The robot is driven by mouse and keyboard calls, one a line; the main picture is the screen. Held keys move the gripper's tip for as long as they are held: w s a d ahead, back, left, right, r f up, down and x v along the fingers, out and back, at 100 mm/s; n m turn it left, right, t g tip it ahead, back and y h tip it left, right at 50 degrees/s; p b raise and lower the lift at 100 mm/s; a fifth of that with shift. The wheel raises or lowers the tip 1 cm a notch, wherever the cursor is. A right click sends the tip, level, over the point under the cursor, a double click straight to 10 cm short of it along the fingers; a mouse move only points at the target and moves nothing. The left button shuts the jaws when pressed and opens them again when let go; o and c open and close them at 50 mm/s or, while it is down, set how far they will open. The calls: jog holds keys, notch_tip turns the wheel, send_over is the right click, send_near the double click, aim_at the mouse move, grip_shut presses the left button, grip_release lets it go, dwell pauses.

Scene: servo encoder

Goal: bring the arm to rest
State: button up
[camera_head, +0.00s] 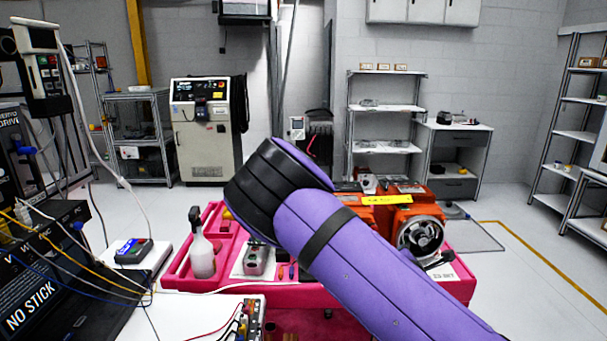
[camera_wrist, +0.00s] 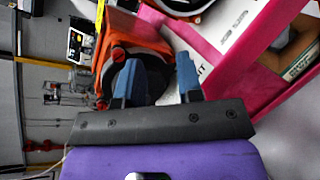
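My arm, purple with black bands, crosses the head view from the lower right to the centre and hides my gripper there. In the wrist view my gripper (camera_wrist: 158,78) shows two blue fingers standing apart with a gap between them. Nothing is visibly held in it. An orange motor (camera_head: 424,217) with a round black and silver end sits on the pink cart (camera_head: 452,288) in the head view, partly behind my arm. Orange housing (camera_wrist: 147,46) with a black round part also shows beyond the fingers in the wrist view.
A spray bottle (camera_head: 202,251) and a small metal part (camera_head: 255,261) stand on the cart's left side. A white bench with cables and a dark meter (camera_head: 134,251) is at the left. A cabinet (camera_head: 206,131) and shelves (camera_head: 386,108) line the back. The floor at right is mostly clear.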

jog(key=s+d+r+m+g+y, duration=0.1)
jog(key=s+r+m+g+y, duration=0.6)
jog(key=s+r+m, duration=1.15)
jog(key=s+r+m+g+h, duration=0.1)
jog(key=s+r+m, duration=0.1)
jog(key=s+r, duration=0.4)
jog(key=s+r+m+g+h, duration=0.1)
jog(key=s+r+m, duration=0.2)
jog(key=s, duration=0.9)
notch_tip(320, 180, up, 3)
jog(key=shift+d+f+g+h, duration=0.1)
jog(key=shift+d+g+h, duration=0.2)
jog(key=shift+d+h, duration=0.1)
